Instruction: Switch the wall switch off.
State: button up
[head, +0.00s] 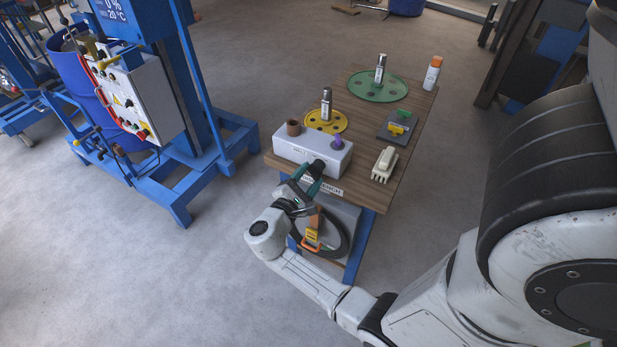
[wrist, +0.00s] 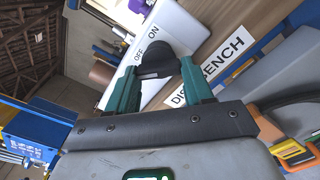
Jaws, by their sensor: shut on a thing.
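The switch is a white box (head: 290,150) with a black knob (head: 317,166) on its front face, at the near end of a wooden bench. In the wrist view the box (wrist: 182,30) carries the labels OFF and ON. My gripper (wrist: 160,70) has its two green fingers on either side of the black knob (wrist: 167,58), shut on it. In the head view my gripper (head: 312,178) reaches the front of the box, and the fingers partly hide the knob. The exact position of the knob against the labels is hard to tell.
The bench (head: 352,172) holds a yellow disc (head: 312,123), a green disc (head: 361,91), a spray can (head: 432,73) and a pale ribbed block (head: 384,164). A blue machine (head: 190,150) stands left; the floor between is clear.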

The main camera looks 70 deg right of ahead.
jog(key=shift+f, duration=0.1)
jog(key=o, duration=1)
jog(key=shift+o, duration=0.2)
jog(key=shift+a, duration=0.1)
jog(key=b+v, duration=0.2)
jog(key=v, duration=0.8)
jog(key=shift+w+a, duration=0.2)
jog(key=shift+a, duration=0.1)
jog(key=s+a+f+m+t+y, duration=0.3)
jog(key=s+a+f+m+y, duration=0.4)
jog(key=y, duration=0.5)
jog(key=s+a+r+t+y, duration=0.1)
jog(key=a+y, duration=0.4)
jog(key=a, duration=0.5)
jog(key=shift+s+a+r+t, duration=0.2)
jog(key=shift+s+r+t, duration=0.1)
jog(key=shift+s+t, duration=0.25)
